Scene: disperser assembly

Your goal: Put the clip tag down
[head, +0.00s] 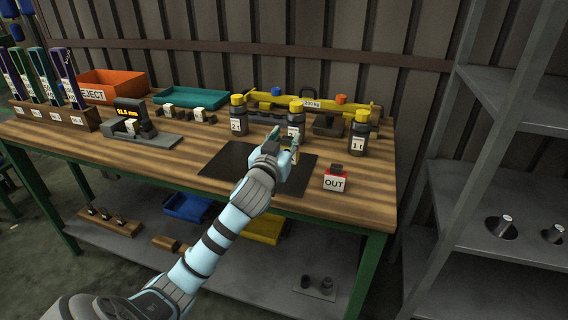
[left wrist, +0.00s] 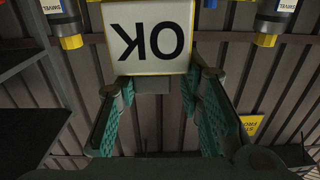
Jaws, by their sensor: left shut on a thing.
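My left gripper (head: 285,143) is above the black mat (head: 225,165) on the wooden bench. In the left wrist view the left gripper (left wrist: 160,82) is shut on the clip tag (left wrist: 150,38), a white plate with yellow edges that reads "OK" upside down. The tag sits at the fingertips, and in the head view it is mostly hidden by the gripper. Another tag, white with a red top and reading "OUT" (head: 335,181), stands on the bench to the right of the mat. My right gripper is not in view.
Yellow-capped bottles stand behind the mat, left (head: 238,117), middle (head: 296,118) and right (head: 359,133). A scale (head: 140,125) and a rack of strips (head: 55,115) are on the left. An orange bin (head: 112,82) and a teal tray (head: 190,97) stand behind. The mat's left part is clear.

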